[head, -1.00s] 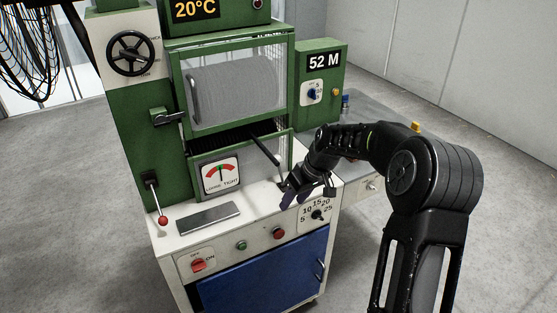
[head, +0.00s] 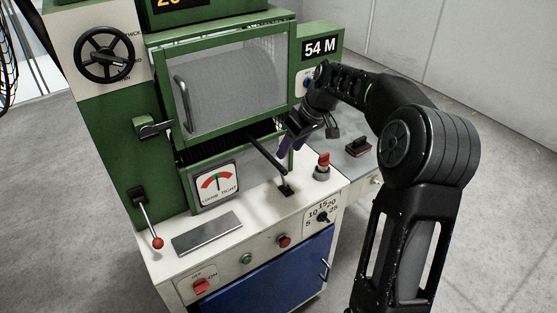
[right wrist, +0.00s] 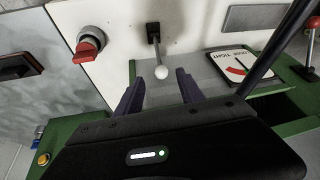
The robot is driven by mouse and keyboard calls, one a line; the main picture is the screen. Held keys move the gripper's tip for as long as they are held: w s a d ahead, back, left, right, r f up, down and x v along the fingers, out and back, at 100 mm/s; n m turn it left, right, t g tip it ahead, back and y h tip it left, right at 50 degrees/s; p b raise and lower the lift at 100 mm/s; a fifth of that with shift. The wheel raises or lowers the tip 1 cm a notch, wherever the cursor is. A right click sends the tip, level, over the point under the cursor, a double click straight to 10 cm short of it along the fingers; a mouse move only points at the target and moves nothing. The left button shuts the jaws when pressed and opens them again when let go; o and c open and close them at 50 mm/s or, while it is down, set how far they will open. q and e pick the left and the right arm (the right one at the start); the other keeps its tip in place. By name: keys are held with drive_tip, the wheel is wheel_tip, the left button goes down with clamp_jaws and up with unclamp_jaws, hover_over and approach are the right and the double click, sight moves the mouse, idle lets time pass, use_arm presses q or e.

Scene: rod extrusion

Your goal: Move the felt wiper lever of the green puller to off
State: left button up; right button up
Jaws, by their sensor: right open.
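A small lever with a white ball end (right wrist: 161,72) stands in a black slotted plate (right wrist: 152,32) in the right wrist view. In the head view its slotted plate (head: 287,189) is on the white worktop; the ball is not clearly visible there. No label shows at this lever, so its on and off sides cannot be read. My right gripper (right wrist: 160,78) is open and empty, its two purple fingers pointing toward the ball with the ball between them in the picture; contact cannot be told. It also shows in the head view (head: 287,148). My left gripper is out of view.
A dark bar (head: 265,154) sticks out of the green machine (head: 112,145) close to my right gripper. A red knob (head: 323,162) stands right of the slotted plate. A red-ball lever (head: 157,243), a tension gauge (head: 217,184) and a grey plate (head: 207,233) are to the left.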

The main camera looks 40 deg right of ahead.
sight(281, 162)
drive_tip(key=shift+p+x, duration=0.5)
drive_tip(key=shift+x, duration=3.5)
drive_tip(key=shift+c, duration=0.2)
clamp_jaws()
